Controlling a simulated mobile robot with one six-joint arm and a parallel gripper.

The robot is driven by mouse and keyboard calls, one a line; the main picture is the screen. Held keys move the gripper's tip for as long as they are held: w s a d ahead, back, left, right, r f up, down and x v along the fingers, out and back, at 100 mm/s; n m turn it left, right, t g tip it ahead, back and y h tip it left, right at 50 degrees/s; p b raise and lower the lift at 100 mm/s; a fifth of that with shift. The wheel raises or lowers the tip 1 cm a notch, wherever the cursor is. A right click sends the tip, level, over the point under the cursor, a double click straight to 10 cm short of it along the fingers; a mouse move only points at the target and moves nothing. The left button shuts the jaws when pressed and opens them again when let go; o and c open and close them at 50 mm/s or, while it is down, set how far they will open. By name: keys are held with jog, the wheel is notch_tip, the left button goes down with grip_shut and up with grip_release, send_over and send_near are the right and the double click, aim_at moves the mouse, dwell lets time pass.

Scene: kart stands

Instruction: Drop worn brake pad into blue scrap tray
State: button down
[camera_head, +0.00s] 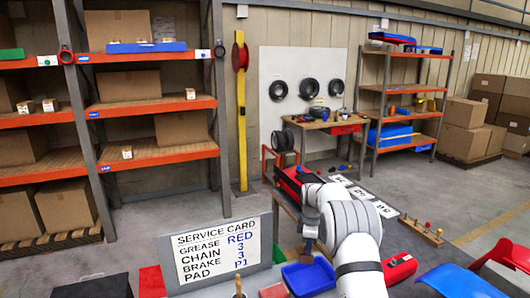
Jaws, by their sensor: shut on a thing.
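My gripper (310,232) is at the end of my white and grey arm, pointing down above the blue scrap tray (309,280). It is shut on a small brownish piece, seemingly the worn brake pad (308,248), which hangs below the fingers. In the picture the pad lies just over the tray's far edge; I cannot tell its exact height. The tray is shallow and its visible inside looks empty. My arm hides part of the tray's right side.
A service card board (222,250) stands left of the tray. A red block (273,291) lies just left of the tray. A red toolbox (399,268) is to the right, past my arm. A workbench (327,126) and shelves stand behind.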

aim_at(308, 256)
jog(key=shift+s+f+b, duration=0.1)
jog(key=shift+f+b, duration=0.4)
jog(key=shift+f, duration=1.05)
jog(key=c, duration=1.5)
grip_release()
jog(key=shift+s, duration=0.1)
jog(key=shift+r, duration=0.25)
notch_tip(308, 256, up, 7)
jog(key=shift+r+b, duration=0.2)
jog(key=shift+b, duration=0.75)
